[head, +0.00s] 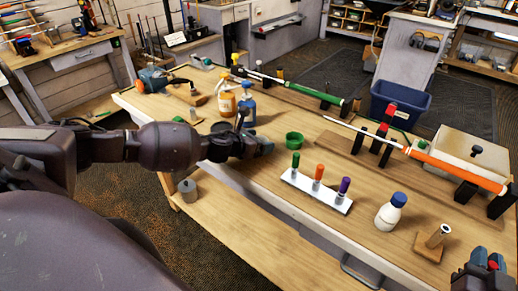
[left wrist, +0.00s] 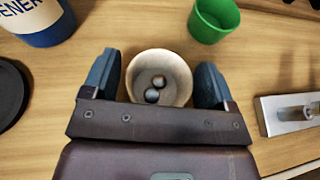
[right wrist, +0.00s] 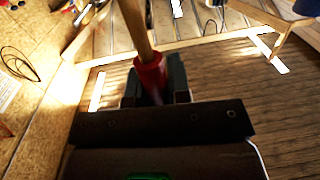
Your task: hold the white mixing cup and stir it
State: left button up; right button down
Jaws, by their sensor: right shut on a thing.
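The white mixing cup (left wrist: 181,72) stands on the bench in the left wrist view, with two small round balls inside. My left gripper (left wrist: 160,85) is open, with one blue finger on each side of the cup and little room between. In the head view my left gripper (head: 262,147) is over the bench, and I cannot make out the cup there. My right gripper (right wrist: 155,88) is shut on a wooden stick with a red collar (right wrist: 150,72). In the head view my right gripper (head: 487,265) is at the lower right, with a bit of red in it.
A green cup (head: 294,140) stands close to my left gripper. Blue (head: 247,106) and orange (head: 226,102) bottles stand behind it. A white rack with green, orange and purple pens (head: 330,198), a white bottle (head: 390,212) and a wooden block with a metal tube (head: 432,244) are to the right.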

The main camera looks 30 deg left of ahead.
pick_arm(q)
jog(key=shift+o, duration=0.7)
jog(key=v, duration=1.2)
jog(key=shift+s, duration=0.1)
